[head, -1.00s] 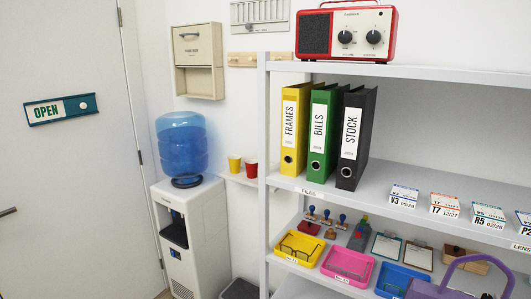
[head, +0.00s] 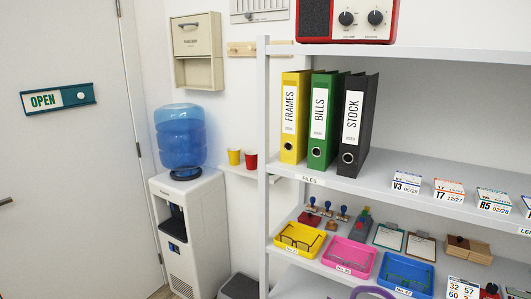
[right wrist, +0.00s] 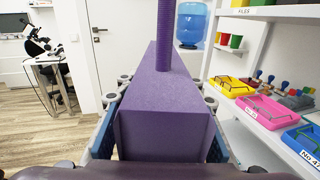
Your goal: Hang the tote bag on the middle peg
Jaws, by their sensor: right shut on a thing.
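The tote bag is purple. In the head view only a curved piece of its handle (head: 373,292) shows at the bottom edge. In the right wrist view the bag's purple body (right wrist: 165,125) fills the middle, with a strap rising from its top. My right gripper (right wrist: 165,92) is shut on the bag, one blue finger on each side of it. A wooden peg rail (head: 240,49) is on the back wall, partly hidden by the shelf post. Its single pegs are too small to tell apart. My left gripper is in neither view.
A white shelf unit (head: 262,190) stands on the right with binders (head: 320,150), boxes and coloured trays (head: 348,256). A water cooler (head: 185,235) stands beside the door (head: 65,180).

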